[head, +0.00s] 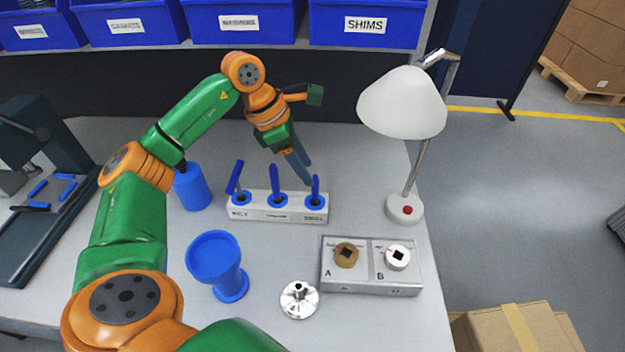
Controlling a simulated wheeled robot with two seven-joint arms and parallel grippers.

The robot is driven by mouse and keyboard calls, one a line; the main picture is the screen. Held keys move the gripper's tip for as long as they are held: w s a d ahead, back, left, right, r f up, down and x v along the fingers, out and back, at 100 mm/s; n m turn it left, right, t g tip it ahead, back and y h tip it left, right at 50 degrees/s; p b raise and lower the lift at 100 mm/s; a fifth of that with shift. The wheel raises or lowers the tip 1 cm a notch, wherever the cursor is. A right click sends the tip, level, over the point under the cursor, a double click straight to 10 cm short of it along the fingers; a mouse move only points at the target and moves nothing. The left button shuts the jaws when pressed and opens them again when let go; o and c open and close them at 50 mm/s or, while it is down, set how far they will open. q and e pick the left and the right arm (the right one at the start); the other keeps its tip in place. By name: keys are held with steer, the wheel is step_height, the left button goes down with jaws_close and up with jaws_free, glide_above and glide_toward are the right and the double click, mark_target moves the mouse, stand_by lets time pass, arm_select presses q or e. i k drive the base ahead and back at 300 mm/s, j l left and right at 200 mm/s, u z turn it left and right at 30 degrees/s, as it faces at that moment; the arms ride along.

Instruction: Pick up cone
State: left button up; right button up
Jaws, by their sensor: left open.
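A shiny silver metal piece (299,300), a round flange with a narrow raised hub, stands on the table's front middle; it is the most cone-like thing in view. A blue goblet-shaped piece (215,262) with a flared top stands to its left. My left gripper (304,170) is open, pointing down just behind the right end of a white rack (278,212) that holds blue-handled tools. It is well behind the silver piece and apart from it. Whether its fingers touch a tool handle I cannot tell. My right gripper is not in view.
A grey fixture (370,290) with sockets A and B lies right of the silver piece. A white lamp (402,103) stands behind it. A blue cylinder (192,188) is left of the rack. Blue labelled bins (365,24) line the back shelf.

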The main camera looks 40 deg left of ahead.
mark_target(299, 299)
steer(key=k, duration=1.5)
